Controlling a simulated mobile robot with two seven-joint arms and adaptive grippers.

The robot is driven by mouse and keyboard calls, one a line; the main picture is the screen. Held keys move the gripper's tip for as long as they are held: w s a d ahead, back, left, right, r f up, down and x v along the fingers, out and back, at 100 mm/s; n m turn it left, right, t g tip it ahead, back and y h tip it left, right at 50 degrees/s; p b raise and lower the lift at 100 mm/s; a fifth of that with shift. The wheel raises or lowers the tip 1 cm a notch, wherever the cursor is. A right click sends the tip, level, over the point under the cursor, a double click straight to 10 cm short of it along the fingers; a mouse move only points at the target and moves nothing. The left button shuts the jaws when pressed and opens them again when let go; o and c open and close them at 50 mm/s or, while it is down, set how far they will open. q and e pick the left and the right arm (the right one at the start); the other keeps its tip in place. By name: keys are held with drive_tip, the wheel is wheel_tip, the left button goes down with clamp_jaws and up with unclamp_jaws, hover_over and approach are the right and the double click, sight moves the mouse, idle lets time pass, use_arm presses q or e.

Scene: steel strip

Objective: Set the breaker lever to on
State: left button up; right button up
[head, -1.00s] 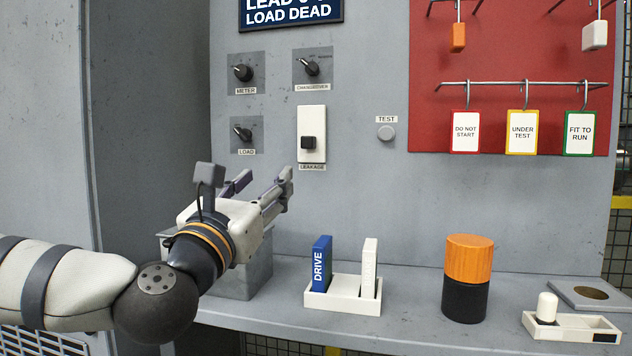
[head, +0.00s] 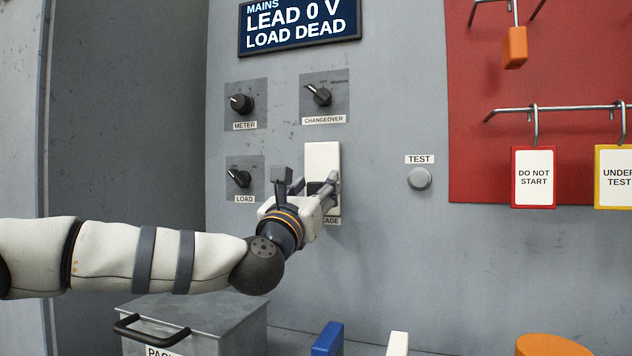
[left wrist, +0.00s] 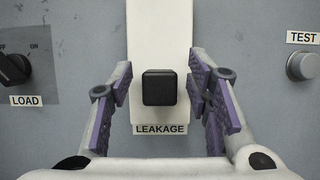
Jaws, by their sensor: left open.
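The breaker is a tall white plate (head: 322,160) on the grey panel, with a label reading LEAKAGE (left wrist: 161,129) under it. Its black square lever (left wrist: 159,87) sits at the low end of the plate in the left wrist view. In the head view my gripper hides the lever. My left gripper (head: 322,190) is at the lower part of the plate. Its fingers are open, one on each side of the lever, with a gap on both sides in the left wrist view (left wrist: 160,105). My right gripper is not in view.
LOAD (head: 239,178), METER (head: 242,103) and CHANGEOVER (head: 319,96) knobs are nearby. A round TEST button (head: 419,178) is to the right. A sign (head: 300,25) reads LEAD 0 V, LOAD DEAD. A grey box (head: 205,315) with a handle stands below my arm.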

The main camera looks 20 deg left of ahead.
sight(323, 142)
use_arm(q)
drive_tip(key=shift+w+r, duration=0.15)
drive_tip(key=shift+w, duration=0.4)
clamp_jaws()
drive_tip(key=shift+s+r+p, duration=0.1)
drive_tip(key=shift+r+p, duration=0.6)
drive_tip(key=shift+r, duration=2.65)
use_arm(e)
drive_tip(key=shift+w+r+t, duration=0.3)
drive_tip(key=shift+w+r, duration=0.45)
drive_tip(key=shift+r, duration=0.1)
use_arm(q)
drive_tip(key=shift+a, duration=0.1)
drive_tip(key=shift+c, duration=1.2)
unclamp_jaws()
drive_tip(key=shift+o, duration=1.2)
drive_tip(key=shift+f, duration=0.1)
drive_tip(key=v, duration=1.2)
